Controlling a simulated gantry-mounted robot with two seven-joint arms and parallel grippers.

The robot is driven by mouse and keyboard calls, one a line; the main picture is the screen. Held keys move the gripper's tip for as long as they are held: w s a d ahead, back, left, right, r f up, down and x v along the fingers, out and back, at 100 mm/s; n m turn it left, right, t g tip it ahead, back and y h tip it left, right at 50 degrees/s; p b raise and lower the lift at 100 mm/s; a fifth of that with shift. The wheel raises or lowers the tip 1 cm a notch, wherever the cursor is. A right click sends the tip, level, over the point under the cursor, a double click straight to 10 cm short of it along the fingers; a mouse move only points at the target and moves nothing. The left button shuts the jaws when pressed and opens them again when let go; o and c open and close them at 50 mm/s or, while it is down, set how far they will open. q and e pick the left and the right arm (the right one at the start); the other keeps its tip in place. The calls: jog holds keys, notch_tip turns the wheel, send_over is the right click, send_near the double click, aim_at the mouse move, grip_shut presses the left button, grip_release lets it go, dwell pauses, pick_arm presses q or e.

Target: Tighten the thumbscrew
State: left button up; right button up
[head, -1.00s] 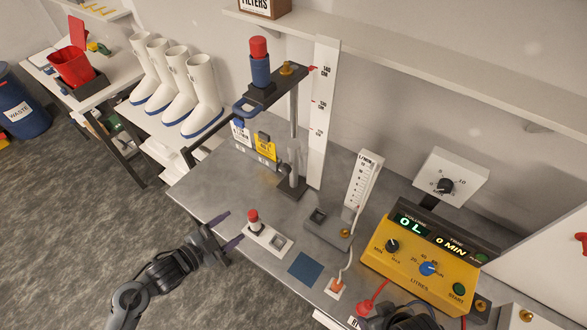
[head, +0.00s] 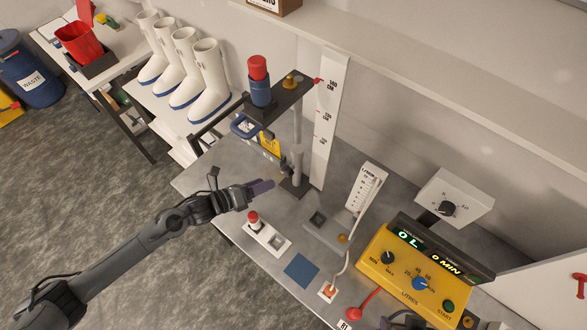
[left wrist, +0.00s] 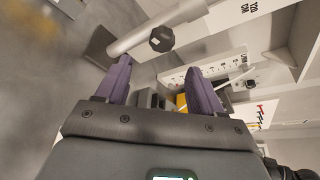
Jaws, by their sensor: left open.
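A stand with a pale upright pole (head: 298,140) rises from the back of the metal bench. A dark many-sided knob (left wrist: 162,38) shows beside the pole in the left wrist view; it looks like the thumbscrew. A small brass knob (head: 291,82) sits on top of the stand's dark arm. My left gripper (head: 270,185) is near the foot of the pole, low over the bench. In the left wrist view its purple fingers (left wrist: 158,65) are open and empty, with the dark knob beyond their tips, apart from them. A dark part, perhaps my right gripper (head: 410,321), is cut off at the bottom edge.
The stand's arm carries a blue holder with a red-topped sampler (head: 259,80). A white ruler (head: 328,120) stands behind the pole. A white block with a red-topped piece (head: 266,237), a flow gauge (head: 367,195) and a yellow control box (head: 415,270) occupy the bench.

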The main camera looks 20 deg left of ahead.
aim_at(285, 174)
pick_arm(q)
jog(key=x, duration=0.4)
jog(key=p+x, duration=0.1)
jog(key=x, duration=0.3)
jog(key=shift+w+r, duration=0.15)
jog(key=shift+r, duration=0.1)
jog(key=shift+x, duration=0.95)
jog(key=shift+f, duration=0.1)
jog(key=c, duration=1)
